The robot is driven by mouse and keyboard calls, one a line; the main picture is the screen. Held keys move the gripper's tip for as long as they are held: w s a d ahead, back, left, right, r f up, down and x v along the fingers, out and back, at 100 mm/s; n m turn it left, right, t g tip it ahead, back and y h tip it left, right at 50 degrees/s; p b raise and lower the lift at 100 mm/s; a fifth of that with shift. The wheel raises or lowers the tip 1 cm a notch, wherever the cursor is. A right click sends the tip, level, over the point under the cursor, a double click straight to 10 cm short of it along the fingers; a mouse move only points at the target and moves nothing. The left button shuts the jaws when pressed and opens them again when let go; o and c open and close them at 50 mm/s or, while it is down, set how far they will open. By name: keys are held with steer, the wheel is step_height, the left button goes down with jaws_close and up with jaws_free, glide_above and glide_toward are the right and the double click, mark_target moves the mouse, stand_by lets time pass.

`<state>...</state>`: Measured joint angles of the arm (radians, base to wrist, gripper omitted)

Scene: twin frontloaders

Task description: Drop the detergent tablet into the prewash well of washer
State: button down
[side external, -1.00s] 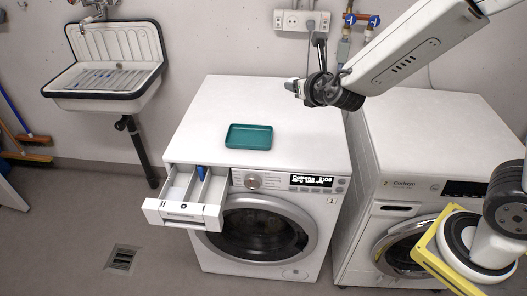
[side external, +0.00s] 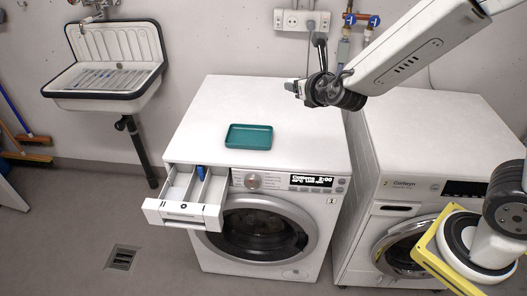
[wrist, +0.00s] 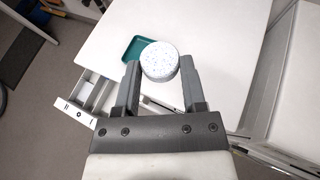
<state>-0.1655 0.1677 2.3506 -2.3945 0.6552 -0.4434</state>
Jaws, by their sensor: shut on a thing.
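In the wrist view my gripper (wrist: 158,82) is shut on a round white speckled detergent tablet (wrist: 159,61), held between the fingertips. In the side view my gripper (side external: 292,87) is high above the right rear of the left washer (side external: 305,128); the tablet is hard to make out there. The washer's detergent drawer (side external: 184,216) is pulled out at its front left. It has separate compartments and a blue piece (side external: 201,172) toward its back right. The drawer also shows in the wrist view (wrist: 77,112), left of my gripper. I cannot tell which compartment is the prewash well.
An empty-looking green tray (side external: 249,137) lies on the left washer's top. The rest of that top is clear. A second washer (side external: 440,130) stands to the right with its drawer closed. A sink (side external: 108,80) hangs on the wall at left.

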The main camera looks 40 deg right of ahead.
steer(key=w+a+f, duration=1)
steer(key=a+f, duration=0.3)
steer(key=f, duration=0.3)
steer(key=w+a+f, duration=0.2)
steer(key=a+f, duration=0.3)
steer(key=f, duration=0.2)
steer(key=shift+f, duration=0.15)
steer(key=shift+f, duration=0.15)
steer(key=shift+f, duration=2.8)
steer(key=shift+c, duration=0.4)
jaws_free()
